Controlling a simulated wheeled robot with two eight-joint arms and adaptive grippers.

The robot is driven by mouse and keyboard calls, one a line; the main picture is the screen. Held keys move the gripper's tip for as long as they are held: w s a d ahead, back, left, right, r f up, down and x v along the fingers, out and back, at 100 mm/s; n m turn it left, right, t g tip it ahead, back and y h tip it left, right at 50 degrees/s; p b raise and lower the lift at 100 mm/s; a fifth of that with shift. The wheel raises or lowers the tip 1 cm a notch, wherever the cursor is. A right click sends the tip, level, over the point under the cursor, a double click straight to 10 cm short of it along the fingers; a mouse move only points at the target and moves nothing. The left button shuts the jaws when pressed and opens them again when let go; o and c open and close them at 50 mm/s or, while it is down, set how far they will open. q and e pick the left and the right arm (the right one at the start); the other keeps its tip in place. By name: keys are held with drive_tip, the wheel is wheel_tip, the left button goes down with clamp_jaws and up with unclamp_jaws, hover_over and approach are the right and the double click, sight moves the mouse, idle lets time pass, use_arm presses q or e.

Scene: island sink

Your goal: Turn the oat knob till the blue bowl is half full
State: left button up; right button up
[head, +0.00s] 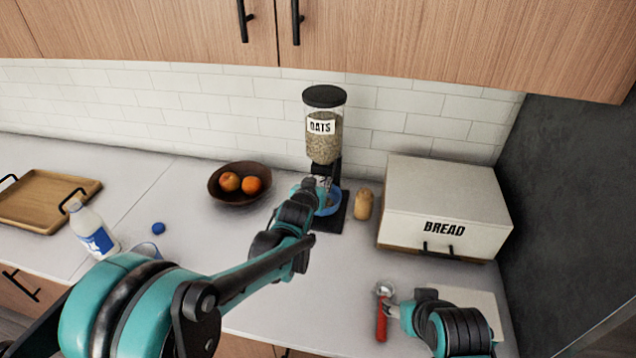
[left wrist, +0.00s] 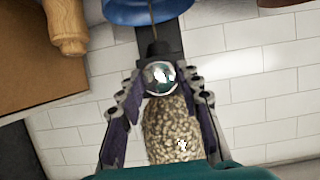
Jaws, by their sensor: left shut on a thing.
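The oat dispenser (head: 323,130), a clear jar labelled OATS with a black lid and stand, is upright against the tiled wall. My left gripper (head: 320,188) is in front of its lower part. In the left wrist view, which is upside down, the fingers of my left gripper (left wrist: 160,100) are on either side of the round chrome knob (left wrist: 160,77), shut on it. The blue bowl (head: 329,208) stands under the spout, partly behind my gripper; its rim also shows in the left wrist view (left wrist: 120,12). A thin brownish streak runs between spout and bowl. The bowl's fill level is hidden.
My right gripper (head: 396,311) is low at the right, beside a red-handled tool (head: 382,322). A wooden shaker (head: 363,204) and the bread box (head: 447,200) stand right of the dispenser. A fruit bowl (head: 222,197), milk bottle (head: 92,230) and wooden tray (head: 30,212) are left.

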use_arm(q)
drive_tip(key=shift+d+m+t+y+b, duration=0.2)
drive_tip(key=shift+m+t+y+b, duration=0.25)
drive_tip(key=shift+m+y, duration=1.3)
drive_tip(key=shift+m+h, duration=0.25)
drive_tip(key=shift+m, duration=0.2)
drive_tip(key=o, duration=1.2)
drive_tip(key=shift+c, duration=0.2)
drive_tip(key=v, duration=1.2)
